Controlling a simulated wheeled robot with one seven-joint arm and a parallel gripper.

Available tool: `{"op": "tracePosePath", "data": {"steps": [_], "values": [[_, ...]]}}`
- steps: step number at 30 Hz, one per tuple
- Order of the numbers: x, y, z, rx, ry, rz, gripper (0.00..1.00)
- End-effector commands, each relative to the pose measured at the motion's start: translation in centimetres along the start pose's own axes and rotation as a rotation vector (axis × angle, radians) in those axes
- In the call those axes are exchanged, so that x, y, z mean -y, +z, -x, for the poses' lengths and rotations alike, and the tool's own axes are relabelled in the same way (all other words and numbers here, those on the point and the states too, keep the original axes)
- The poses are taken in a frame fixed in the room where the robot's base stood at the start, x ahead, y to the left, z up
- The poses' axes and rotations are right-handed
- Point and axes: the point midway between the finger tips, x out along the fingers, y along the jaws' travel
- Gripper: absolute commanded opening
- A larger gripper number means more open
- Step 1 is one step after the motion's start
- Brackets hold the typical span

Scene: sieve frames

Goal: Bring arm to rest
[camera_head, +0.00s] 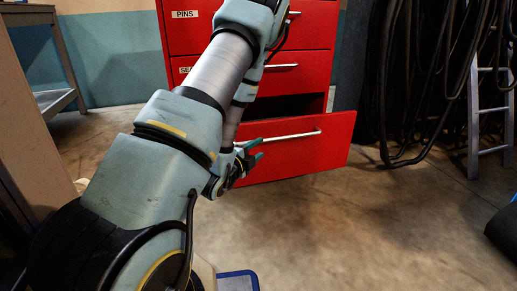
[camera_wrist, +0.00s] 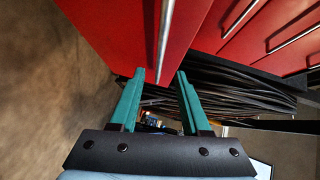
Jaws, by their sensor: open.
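My arm reaches from the lower left towards a red drawer cabinet (camera_head: 325,25). Its lowest visible drawer (camera_head: 305,157) stands pulled out, with a dark gap above its front. My gripper (camera_head: 254,152) is by the left end of that drawer's metal handle (camera_head: 300,136). In the wrist view my gripper (camera_wrist: 160,76) has its two green fingers apart. The end of a metal handle (camera_wrist: 165,40) shows between the fingertips; I cannot tell how far it lies from them. My arm hides part of the cabinet's left side.
Dark hoses or cables (camera_head: 425,75) hang at the right beside a grey ladder (camera_head: 473,120). A bench or cabinet (camera_head: 45,110) stands close at the left, with a metal table (camera_head: 60,60) behind it.

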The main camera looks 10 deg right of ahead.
Motion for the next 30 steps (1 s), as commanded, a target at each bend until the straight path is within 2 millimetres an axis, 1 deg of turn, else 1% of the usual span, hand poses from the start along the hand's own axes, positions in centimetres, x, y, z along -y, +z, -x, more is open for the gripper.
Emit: {"op": "tracePosePath", "data": {"steps": [4, 7, 11, 12, 14, 17, 18, 20, 21, 23, 25, 27, 30], "values": [[0.4, 0.3, 0.0, 0.016, 0.01, 0.019, 0.47], [1.4, 1.5, 0.1, 0.073, 0.053, 0.089, 0.47], [3.1, 4.1, 0.9, 0.217, 0.154, 0.277, 0.47], [3.7, 5.0, 1.5, 0.272, 0.188, 0.349, 0.47], [4.4, 6.0, 2.5, 0.354, 0.235, 0.46, 0.47], [5.5, 7.3, 4.9, 0.496, 0.309, 0.646, 0.47], [6.0, 7.6, 6.0, 0.554, 0.334, 0.722, 0.47], [6.8, 7.9, 7.8, 0.64, 0.369, 0.833, 0.47], [7.4, 8.0, 9.1, 0.699, 0.391, 0.908, 0.47], [8.2, 7.8, 11.2, 0.79, 0.422, 1.019, 0.47], [9.0, 7.3, 13.7, 0.893, 0.455, 1.14, 0.47], [9.8, 6.6, 16.1, 0.989, 0.481, 1.247, 0.47], [10.9, 5.4, 19.1, 1.111, 0.512, 1.373, 0.47]]}}
